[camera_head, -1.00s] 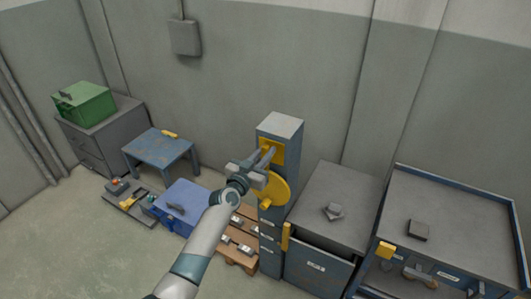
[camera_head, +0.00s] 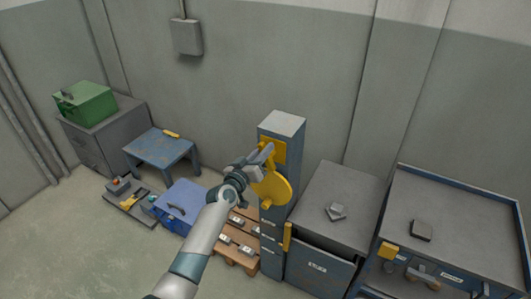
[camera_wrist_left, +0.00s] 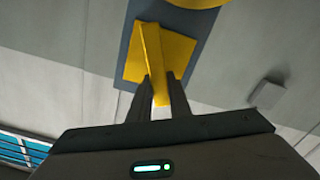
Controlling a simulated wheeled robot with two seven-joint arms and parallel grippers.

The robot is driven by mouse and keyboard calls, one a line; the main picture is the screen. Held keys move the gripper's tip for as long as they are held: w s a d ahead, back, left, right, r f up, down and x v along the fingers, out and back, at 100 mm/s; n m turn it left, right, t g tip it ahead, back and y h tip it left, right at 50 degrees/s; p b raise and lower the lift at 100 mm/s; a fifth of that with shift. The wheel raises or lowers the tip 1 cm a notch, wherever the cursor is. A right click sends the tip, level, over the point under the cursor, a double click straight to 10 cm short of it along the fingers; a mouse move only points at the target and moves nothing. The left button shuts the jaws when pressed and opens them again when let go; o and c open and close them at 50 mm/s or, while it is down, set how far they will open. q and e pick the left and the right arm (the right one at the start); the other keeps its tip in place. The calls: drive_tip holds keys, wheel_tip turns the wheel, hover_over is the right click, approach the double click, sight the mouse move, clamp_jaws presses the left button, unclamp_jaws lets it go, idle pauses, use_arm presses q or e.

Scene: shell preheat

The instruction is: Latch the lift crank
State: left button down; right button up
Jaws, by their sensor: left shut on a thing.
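The lift is a blue-grey column (camera_head: 282,127) standing upright against the wall side. A yellow disc (camera_head: 273,186) with a small knob (camera_head: 266,203) is on its face, below a yellow plate (camera_head: 280,152). My left gripper (camera_head: 266,153) is at the plate, above the disc, and hides part of both. In the left wrist view, its fingers (camera_wrist_left: 161,90) are shut on a yellow bar (camera_wrist_left: 151,45) that stands tilted in front of the yellow plate (camera_wrist_left: 178,52). The disc's edge (camera_wrist_left: 195,2) shows at the top. My right gripper is not in view.
A grey cabinet (camera_head: 340,190) stands right of the column, with a blue-edged bench (camera_head: 465,220) beyond it. A blue toolbox (camera_head: 180,205) and a wooden pallet (camera_head: 240,257) are on the floor to the left. A blue stool (camera_head: 160,150) stands behind them.

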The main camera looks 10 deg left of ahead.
use_arm(q)
drive_tip(key=n, duration=0.3)
drive_tip(key=shift+w+a+f+b, duration=0.1)
drive_tip(key=shift+a+f+b, duration=0.15)
drive_tip(key=shift+f+b, duration=0.1)
drive_tip(key=shift+w+a+f+n+b, duration=0.15)
drive_tip(key=shift+f+n+b, duration=0.15)
drive_tip(key=shift+n, duration=1.35)
drive_tip(key=shift+s+a+f+n+b, duration=0.15)
drive_tip(key=shift+f+n, duration=0.2)
drive_tip(key=shift+n, duration=1.25)
drive_tip(key=shift+w+a+f+n+b, duration=0.15)
drive_tip(key=shift+f+n+b, duration=0.15)
drive_tip(key=shift+n, duration=1.35)
drive_tip(key=c, duration=1.6)
unclamp_jaws()
drive_tip(key=shift+c, duration=0.2)
